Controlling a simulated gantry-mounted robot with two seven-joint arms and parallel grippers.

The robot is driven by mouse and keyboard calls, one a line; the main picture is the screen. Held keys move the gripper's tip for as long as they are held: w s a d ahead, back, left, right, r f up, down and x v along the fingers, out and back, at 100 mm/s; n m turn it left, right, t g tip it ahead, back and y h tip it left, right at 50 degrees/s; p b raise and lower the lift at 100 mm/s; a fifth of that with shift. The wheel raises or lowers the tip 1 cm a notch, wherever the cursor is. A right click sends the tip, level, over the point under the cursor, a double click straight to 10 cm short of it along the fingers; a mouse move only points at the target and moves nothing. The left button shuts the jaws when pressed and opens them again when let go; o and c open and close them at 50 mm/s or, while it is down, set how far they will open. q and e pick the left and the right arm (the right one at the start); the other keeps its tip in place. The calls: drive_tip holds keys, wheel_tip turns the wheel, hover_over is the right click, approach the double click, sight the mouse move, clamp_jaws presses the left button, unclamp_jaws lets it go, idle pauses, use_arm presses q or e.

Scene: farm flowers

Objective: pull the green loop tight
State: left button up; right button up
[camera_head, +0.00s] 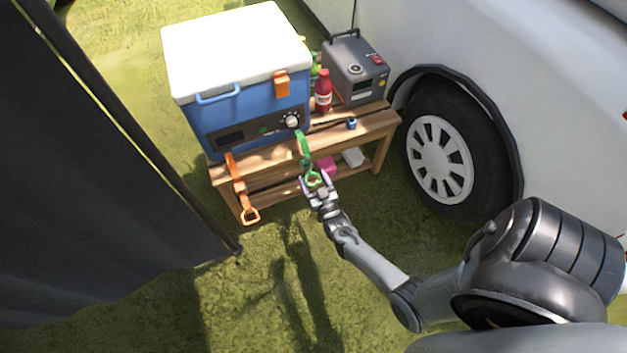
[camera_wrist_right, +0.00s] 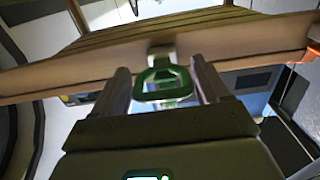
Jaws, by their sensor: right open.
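The green loop (camera_head: 313,179) hangs at the end of a green strap (camera_head: 303,148) over the front edge of the wooden bench (camera_head: 262,158). My right gripper (camera_head: 316,186) is open at the loop. In the right wrist view the green loop (camera_wrist_right: 165,80) sits between the two spread fingers of my right gripper (camera_wrist_right: 163,84), with a gap on each side. The top of the strap beside the blue cooler (camera_head: 262,108) shows, but its fixing is not clear. My left gripper is not in view.
An orange strap with a loop (camera_head: 250,214) hangs to the left. A red bottle (camera_head: 323,91) and a grey power box (camera_head: 355,68) stand on the bench. A pink item (camera_head: 325,166) lies below. A white vehicle is right, a dark cloth (camera_head: 80,190) left; grass lies in front.

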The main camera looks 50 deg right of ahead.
drive_tip(key=shift+c, duration=0.2)
drive_tip(key=c, duration=1.2)
drive_tip(key=p+v, duration=0.3)
drive_tip(key=v, duration=0.2)
drive_tip(key=shift+r, duration=0.1)
drive_tip(key=shift+w, duration=0.15)
drive_tip(key=o, duration=1.1)
drive_tip(key=shift+o, duration=0.7)
drive_tip(key=shift+s, duration=0.4)
drive_tip(key=shift+a, duration=0.1)
